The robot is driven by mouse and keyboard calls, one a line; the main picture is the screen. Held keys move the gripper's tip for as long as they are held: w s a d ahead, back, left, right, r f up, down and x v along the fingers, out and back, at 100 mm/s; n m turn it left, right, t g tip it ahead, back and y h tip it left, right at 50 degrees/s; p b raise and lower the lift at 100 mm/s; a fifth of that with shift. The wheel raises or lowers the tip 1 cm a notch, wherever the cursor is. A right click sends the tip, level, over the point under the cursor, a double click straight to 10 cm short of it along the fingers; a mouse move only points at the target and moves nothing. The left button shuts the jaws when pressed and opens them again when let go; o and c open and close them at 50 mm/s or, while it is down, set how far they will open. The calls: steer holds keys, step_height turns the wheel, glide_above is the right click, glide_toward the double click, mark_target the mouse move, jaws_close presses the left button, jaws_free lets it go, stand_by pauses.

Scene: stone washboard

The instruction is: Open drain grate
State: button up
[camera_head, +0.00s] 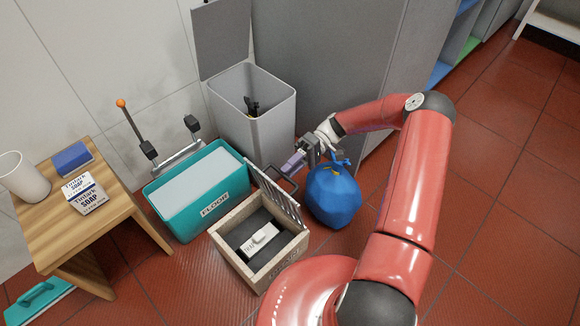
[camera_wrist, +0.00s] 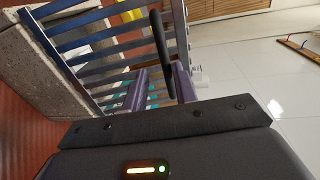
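The drain grate (camera_head: 275,193) is a slatted metal lid standing tilted up along the right side of a stone box (camera_head: 238,268). It also shows in the wrist view (camera_wrist: 95,48), with its black bar handle (camera_wrist: 160,42). My gripper (camera_head: 293,162) is beside the handle in the head view. In the wrist view the purple fingers (camera_wrist: 158,78) are apart. The handle passes between them, close to the right finger, with a gap at the left one. Whether the right finger touches it is unclear.
Inside the box lies a pale labelled block (camera_head: 259,241). A blue bag (camera_head: 333,196) sits close under my gripper. A teal bin labelled FLOOR (camera_head: 190,222) and a grey open-lidded bin (camera_head: 262,130) stand behind. A wooden stool (camera_head: 112,196) with soap is at left. Floor at right is clear.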

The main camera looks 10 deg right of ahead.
steer(key=shift+o, duration=0.2)
steer(key=shift+r, duration=0.15)
steer(key=shift+w, duration=0.1)
steer(key=f+v, duration=0.1)
steer(key=v, duration=0.6)
steer(key=shift+d+r, duration=0.35)
steer(key=shift+r, duration=0.1)
steer(key=shift+w, duration=0.1)
